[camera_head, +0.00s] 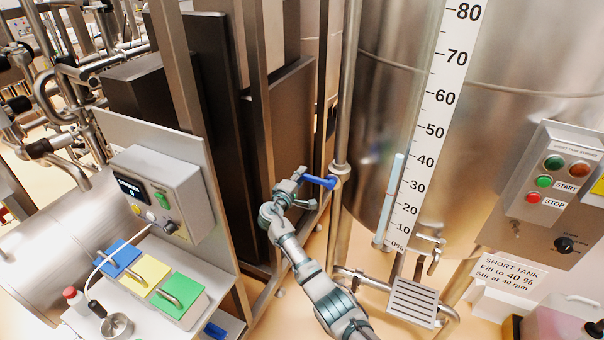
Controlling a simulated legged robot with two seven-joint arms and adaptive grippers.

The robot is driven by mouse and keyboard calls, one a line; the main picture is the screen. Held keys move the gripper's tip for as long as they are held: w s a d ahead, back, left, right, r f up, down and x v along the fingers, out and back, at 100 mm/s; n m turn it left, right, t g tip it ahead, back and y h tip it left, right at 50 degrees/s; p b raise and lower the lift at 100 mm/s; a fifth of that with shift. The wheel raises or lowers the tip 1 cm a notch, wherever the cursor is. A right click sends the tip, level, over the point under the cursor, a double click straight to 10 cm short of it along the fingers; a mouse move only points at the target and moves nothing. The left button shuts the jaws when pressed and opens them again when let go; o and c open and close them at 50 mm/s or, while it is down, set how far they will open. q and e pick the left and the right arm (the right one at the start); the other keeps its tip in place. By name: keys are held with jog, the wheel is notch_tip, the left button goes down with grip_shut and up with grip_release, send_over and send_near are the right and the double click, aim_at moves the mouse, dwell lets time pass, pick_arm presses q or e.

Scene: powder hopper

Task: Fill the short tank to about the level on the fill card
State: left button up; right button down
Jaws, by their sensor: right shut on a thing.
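The short tank (490,60) is a large steel vessel at the right. Its white percent scale (436,110) runs up the front. A pale blue column (394,180) beside the scale has its top near the 40 mark. The fill card (510,272) at lower right reads "SHORT TANK, Fill to 40 %, Stir at 40 rpm". A valve with a blue lever (320,181) sits by the upright pipe left of the tank. My right gripper (291,194) is shut at the valve's lever; the fingers hide part of it. My left gripper is out of view.
The tank's stirrer box (550,180) has START and STOP buttons. A control box (158,195) stands at left above blue, yellow and green blocks (180,295). Steel posts and dark panels stand close left of my right gripper. A small slatted tray (413,302) sits below the tank.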

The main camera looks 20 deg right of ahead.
jog(key=shift+s+f+n, duration=0.15)
jog(key=shift+f+n, duration=0.45)
jog(key=shift+f, duration=0.5)
jog(key=c, duration=1)
grip_release()
jog(key=shift+a, duration=0.1)
jog(key=v, duration=1.1)
jog(key=shift+d+r, duration=0.2)
